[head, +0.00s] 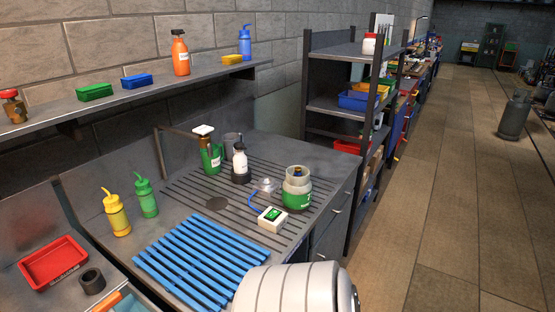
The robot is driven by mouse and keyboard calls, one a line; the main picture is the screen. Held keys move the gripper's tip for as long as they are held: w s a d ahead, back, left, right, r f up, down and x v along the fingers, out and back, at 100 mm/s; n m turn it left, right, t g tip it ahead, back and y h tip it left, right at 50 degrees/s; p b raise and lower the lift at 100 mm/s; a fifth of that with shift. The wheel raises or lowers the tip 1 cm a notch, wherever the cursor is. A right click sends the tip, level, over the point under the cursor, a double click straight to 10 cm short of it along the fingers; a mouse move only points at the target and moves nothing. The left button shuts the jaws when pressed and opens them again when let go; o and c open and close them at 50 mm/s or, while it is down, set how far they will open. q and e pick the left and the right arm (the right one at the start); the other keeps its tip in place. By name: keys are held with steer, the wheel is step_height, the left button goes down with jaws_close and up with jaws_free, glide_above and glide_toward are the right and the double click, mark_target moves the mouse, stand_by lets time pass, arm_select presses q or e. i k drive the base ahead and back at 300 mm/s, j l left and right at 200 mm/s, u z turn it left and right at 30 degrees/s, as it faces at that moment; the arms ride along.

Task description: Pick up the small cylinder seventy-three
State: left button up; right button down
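No label reading seventy-three is legible, so I cannot tell which object is that cylinder. A short dark hollow cylinder (92,281) stands at the lower left, beside a red tray. A green and grey round container (297,190) stands at the right end of the slatted bench top. A small white bottle with a dark base (240,164) and a green canister (211,157) stand at the back of the bench. A white rounded link of mine covers the bottom centre. Neither gripper is in view.
A blue slatted rack (200,262) lies at the bench front. Yellow (117,215) and green (146,197) squeeze bottles stand left of it. A white box with a green screen (273,219) has a blue cable. The red tray (52,262) is at left. The floor (430,200) at right is mostly clear.

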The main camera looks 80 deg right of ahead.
mark_target(297, 188)
steer(key=z, duration=2.7)
steer(key=u, duration=2.2)
steer(key=z, duration=2.2)
steer(key=i+l, duration=0.9)
